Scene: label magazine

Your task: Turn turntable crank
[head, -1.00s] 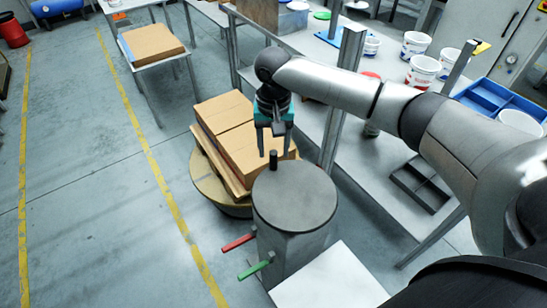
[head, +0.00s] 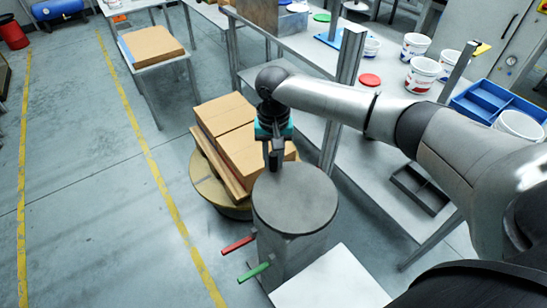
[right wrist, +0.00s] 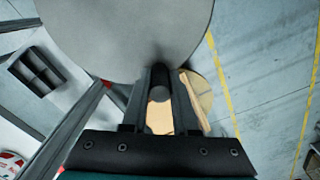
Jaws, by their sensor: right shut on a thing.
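The crank is a round grey disc (head: 297,200) on a grey pedestal, with a short dark upright handle (right wrist: 159,93) at its far-left edge. My right gripper (head: 273,163) points down at that edge and is shut on the handle. In the right wrist view both fingers of the gripper (right wrist: 160,78) stand on either side of the handle. The turntable (head: 207,184) is a round tan platform behind the crank, carrying a pallet with cardboard boxes (head: 228,122). In the head view the gripper largely hides the handle. My left gripper is not in view.
A red lever (head: 238,243) and a green lever (head: 254,271) stick out left of the pedestal. A grey metal post (head: 341,100) and a bench with white tubs (head: 423,74) stand to the right.

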